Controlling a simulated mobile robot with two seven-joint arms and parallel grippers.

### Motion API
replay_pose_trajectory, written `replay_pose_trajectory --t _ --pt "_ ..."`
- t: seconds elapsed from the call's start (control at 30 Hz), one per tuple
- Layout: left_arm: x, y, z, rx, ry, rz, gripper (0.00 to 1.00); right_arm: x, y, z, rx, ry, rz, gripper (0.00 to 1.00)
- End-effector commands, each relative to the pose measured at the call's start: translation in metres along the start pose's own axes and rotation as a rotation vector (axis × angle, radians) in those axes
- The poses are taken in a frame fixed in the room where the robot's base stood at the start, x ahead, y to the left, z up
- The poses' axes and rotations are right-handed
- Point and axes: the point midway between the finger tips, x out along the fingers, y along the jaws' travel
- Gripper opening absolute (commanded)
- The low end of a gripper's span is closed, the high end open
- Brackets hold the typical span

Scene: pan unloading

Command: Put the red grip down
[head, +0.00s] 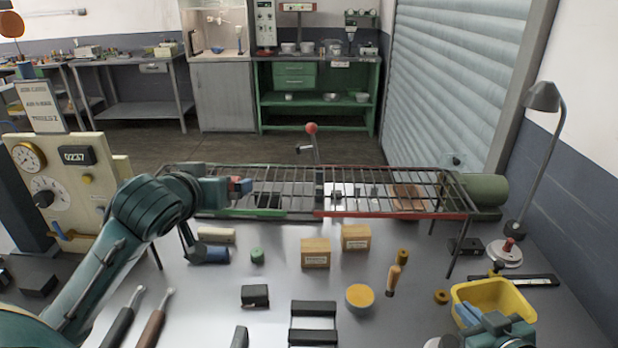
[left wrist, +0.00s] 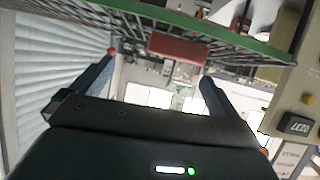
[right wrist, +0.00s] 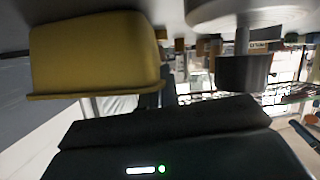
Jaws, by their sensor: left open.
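The red grip (left wrist: 178,48) is a short red block in the left wrist view, against the wire rack beside its green rail. It lies ahead of my left gripper, between the lines of its two spread fingers (left wrist: 160,72), with visible gaps on both sides. In the head view, my left gripper (head: 238,186) is at the rack's left end, and a small red patch of the grip (head: 247,187) shows at its tip. Whether the grip touches the rack is unclear. My right gripper (head: 490,330) is low over the yellow bin; its fingers are not clear.
The wire rack (head: 380,212) stands on legs across the table, with a red-balled lever (head: 311,128) behind it. The yellow bin (head: 515,295) is at right.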

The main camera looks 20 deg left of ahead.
Motion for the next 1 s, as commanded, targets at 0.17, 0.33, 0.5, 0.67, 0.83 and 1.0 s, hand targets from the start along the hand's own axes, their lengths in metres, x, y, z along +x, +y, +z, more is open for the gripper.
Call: replay_pose_trajectory --t 0.17,0.33,0.5,0.67,0.83,1.0 --pt "-0.011 -0.015 0.003 0.011 0.048 -0.062 1.0 0.0 0.0 0.0 0.0 0.0 0.0 0.0" --pt "0.01 -0.021 0.001 0.012 0.054 -0.075 1.0 0.0 0.0 0.0 0.0 0.0 0.0 0.0" --pt "0.04 -0.022 -0.001 0.012 0.054 -0.073 1.0 0.0 0.0 0.0 0.0 0.0 0.0 0.0" --pt "0.053 -0.023 -0.001 0.012 0.054 -0.072 1.0 0.0 0.0 0.0 0.0 0.0 0.0 0.0" --pt "0.07 -0.026 -0.001 0.013 0.054 -0.073 1.0 0.0 0.0 0.0 0.0 0.0 0.0 0.0" --pt "0.096 -0.029 -0.001 0.012 0.054 -0.072 1.0 0.0 0.0 0.0 0.0 0.0 0.0 0.0"
